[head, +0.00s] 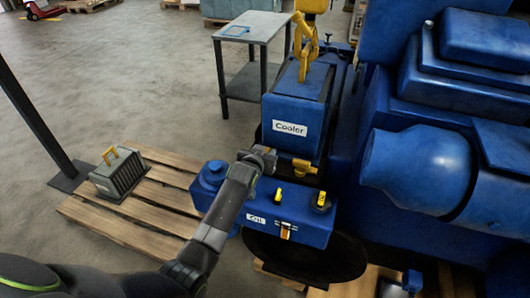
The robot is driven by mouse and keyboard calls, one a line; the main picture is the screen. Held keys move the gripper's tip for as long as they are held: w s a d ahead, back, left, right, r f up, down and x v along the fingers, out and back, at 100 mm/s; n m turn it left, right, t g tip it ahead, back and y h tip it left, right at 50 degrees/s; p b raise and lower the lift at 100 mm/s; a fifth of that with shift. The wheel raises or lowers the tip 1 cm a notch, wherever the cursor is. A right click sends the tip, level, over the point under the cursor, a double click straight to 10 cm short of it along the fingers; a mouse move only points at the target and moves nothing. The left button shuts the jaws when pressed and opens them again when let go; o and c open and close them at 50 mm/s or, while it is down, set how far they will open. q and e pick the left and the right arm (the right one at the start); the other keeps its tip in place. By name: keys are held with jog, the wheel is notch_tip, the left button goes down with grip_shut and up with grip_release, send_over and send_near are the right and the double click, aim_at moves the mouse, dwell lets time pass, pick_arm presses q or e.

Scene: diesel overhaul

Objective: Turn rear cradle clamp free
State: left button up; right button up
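A blue box labelled Cooler (291,103) stands against the blue engine, under a yellow hook (306,45). A yellow clamp-like part (304,169) sits at the cooler's lower front edge. Yellow handles, one at the left (279,195) and one at the right (321,200), stand on the lower blue box (290,215). I cannot tell which yellow part is the rear cradle clamp. My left gripper (262,158) is at the cooler's lower left corner, left of the yellow clamp-like part. Its fingers are small and dark, so their opening is unclear. My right gripper is not in view.
A wooden pallet (110,219) holds a grey crate-like unit with a yellow handle (118,174). A dark post (38,120) stands at the left. A grey table (251,27) stands behind. The blue engine (420,165) fills the right. Open floor lies at the upper left.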

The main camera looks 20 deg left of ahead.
pick_arm(q)
grip_shut()
jog(key=shift+n+y, duration=0.3)
jog(key=shift+d+f+n+y+b, duration=0.1)
jog(key=shift+f+n+y+b, duration=0.05)
jog(key=shift+n+y+b, duration=0.4)
jog(key=shift+f+n+y+b, duration=0.1)
jog(key=shift+n+y+b, duration=0.25)
jog(key=shift+y+b, duration=0.35)
jog(key=shift+n+g+b, duration=0.3)
jog(key=shift+b, duration=0.1)
jog(key=shift+r, duration=0.2)
